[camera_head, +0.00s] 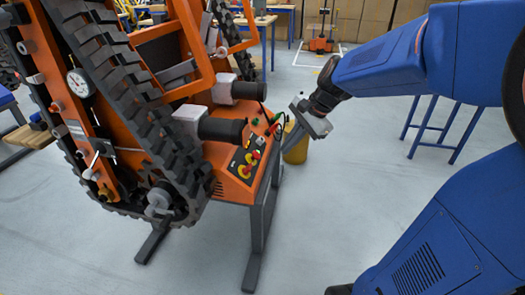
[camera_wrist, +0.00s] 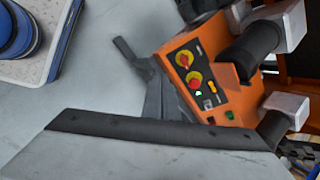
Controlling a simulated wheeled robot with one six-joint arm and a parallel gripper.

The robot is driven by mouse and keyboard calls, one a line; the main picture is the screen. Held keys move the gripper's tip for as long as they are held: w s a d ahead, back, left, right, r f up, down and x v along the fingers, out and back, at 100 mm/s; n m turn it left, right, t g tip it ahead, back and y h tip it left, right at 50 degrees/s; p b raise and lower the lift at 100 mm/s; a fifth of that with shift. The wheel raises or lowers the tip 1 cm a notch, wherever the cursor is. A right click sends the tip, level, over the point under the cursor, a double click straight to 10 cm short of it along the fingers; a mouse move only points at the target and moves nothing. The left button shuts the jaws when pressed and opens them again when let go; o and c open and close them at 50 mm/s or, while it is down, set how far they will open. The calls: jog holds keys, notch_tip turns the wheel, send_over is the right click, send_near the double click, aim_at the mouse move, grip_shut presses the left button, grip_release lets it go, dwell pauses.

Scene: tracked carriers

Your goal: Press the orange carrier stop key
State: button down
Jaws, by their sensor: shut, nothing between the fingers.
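The orange carrier (camera_head: 222,187) stands at left on dark legs, its sloped control panel facing me. The panel carries two red round keys on yellow surrounds, one nearer (camera_head: 245,171) and one farther (camera_head: 256,155). Both show in the wrist view, an upper red key (camera_wrist: 184,60) and a lower red key (camera_wrist: 194,80). Small green, white and orange keys sit beside them. The labels are too small to read. My gripper (camera_head: 290,146) is shut and empty, just right of the panel, apparently apart from it. Its grey jaw with a dark edge appears to fill the bottom of the wrist view (camera_wrist: 150,129).
Black cylinders (camera_head: 222,131) with grey blocks jut out above the panel. The dark track (camera_head: 125,90) and a gauge (camera_head: 78,83) are at left. A yellow bin (camera_head: 295,152) stands behind my gripper. A blue-legged table (camera_head: 440,130) is at right. The floor in front is clear.

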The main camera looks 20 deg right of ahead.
aim_at(257, 155)
jog(key=w+d+f+m+y, duration=0.1)
jog(key=w+d+m, duration=0.1)
jog(key=w, duration=0.3)
jog(key=w+d+f+m, duration=0.1)
jog(key=w+f+m, duration=0.1)
jog(key=w+m, duration=0.2)
jog(key=w+d+f+m+t+y, duration=0.1)
jog(key=w+d+m, duration=0.1)
jog(key=w, duration=0.4)
jog(key=shift+d+f+m+y, duration=0.25)
jog(key=shift+d+m+y, duration=0.05)
jog(key=shift+m, duration=0.4)
jog(key=x, duration=1.4)
jog(key=shift+x, duration=0.95)
jog(key=v, duration=1.4)
